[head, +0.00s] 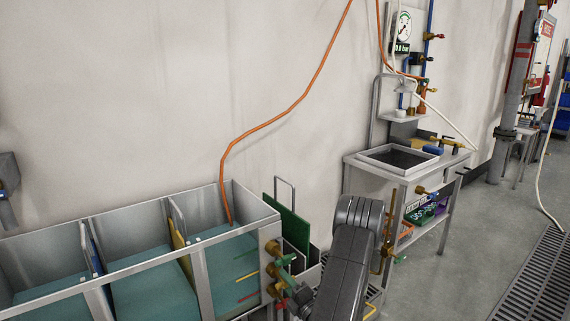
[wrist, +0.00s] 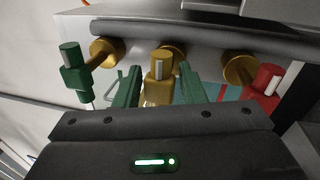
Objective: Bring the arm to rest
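My gripper (wrist: 158,90) shows in the wrist view with its two green fingers apart. A yellow valve handle (wrist: 159,66) appears in the gap between them, with gaps visible at its sides; I cannot tell whether either finger touches it. A green valve handle (wrist: 75,78) is left of the fingers and a red one (wrist: 264,82) is to the right. In the head view my arm (head: 345,262) reaches down beside the right end of the tank row, close to its valves. The fingers are hard to make out there.
The open tanks (head: 215,262) with teal contents fill the lower left. Brass valve fittings (head: 273,248) project from their end. A green board (head: 293,227) stands behind. A steel bench (head: 400,172) with a tray is farther right. Open floor and a drain grate (head: 540,285) lie at the right.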

